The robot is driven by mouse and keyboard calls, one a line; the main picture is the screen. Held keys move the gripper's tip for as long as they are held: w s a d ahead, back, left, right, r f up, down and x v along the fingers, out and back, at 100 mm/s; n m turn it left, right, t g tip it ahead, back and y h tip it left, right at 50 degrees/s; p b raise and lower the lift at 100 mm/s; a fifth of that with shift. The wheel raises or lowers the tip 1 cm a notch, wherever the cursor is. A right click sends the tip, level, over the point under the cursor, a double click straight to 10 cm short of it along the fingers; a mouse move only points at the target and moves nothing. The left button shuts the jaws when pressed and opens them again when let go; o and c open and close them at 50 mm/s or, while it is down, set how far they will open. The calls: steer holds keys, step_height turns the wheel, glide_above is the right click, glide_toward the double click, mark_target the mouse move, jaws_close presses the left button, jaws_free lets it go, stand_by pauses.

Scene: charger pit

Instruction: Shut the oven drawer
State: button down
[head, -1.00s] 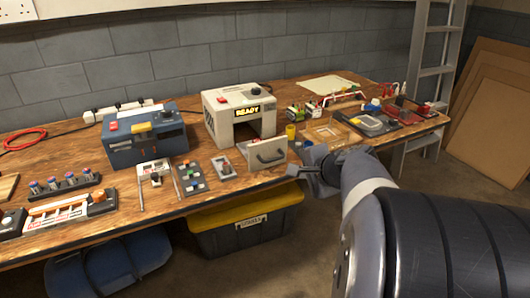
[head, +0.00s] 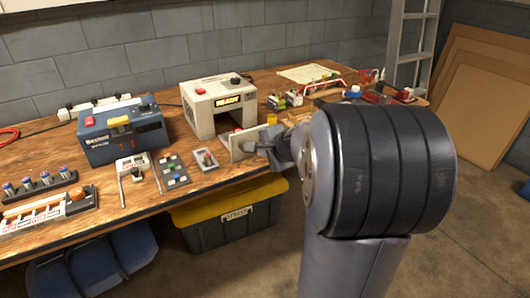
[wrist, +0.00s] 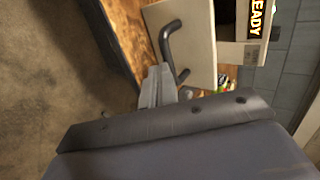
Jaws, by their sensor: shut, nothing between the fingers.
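The oven is a cream box (head: 217,104) with a lit READY sign, standing at the back of the bench. Its drawer (head: 236,147) is pulled out, with its pale front panel standing clear of the oven's opening. The wrist view shows the drawer front (wrist: 204,22) and its dark bar handle (wrist: 169,42). My gripper (head: 264,148) is shut and empty, in front of the panel by the handle. In the wrist view the closed fingertips (wrist: 158,72) are close beside the handle; I cannot tell whether they touch. My arm hides part of the bench on the right.
A blue machine (head: 123,132) stands left of the oven. A switch box (head: 204,159) and a button panel (head: 173,170) lie on the bench left of the drawer. A yellow-lidded bin (head: 232,212) sits below the bench edge. Small coloured items crowd the bench at right.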

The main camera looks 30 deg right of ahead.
steer(key=shift+w, duration=0.1)
steer(key=w+p, duration=0.1)
steer(key=w, duration=0.4)
steer(key=w+p, duration=0.2)
steer(key=w, duration=0.3)
steer(key=w+p, duration=0.2)
steer(key=w, duration=0.3)
steer(key=shift+a+r, duration=0.1)
steer(key=shift+a, duration=0.15)
steer(key=shift+w, duration=0.1)
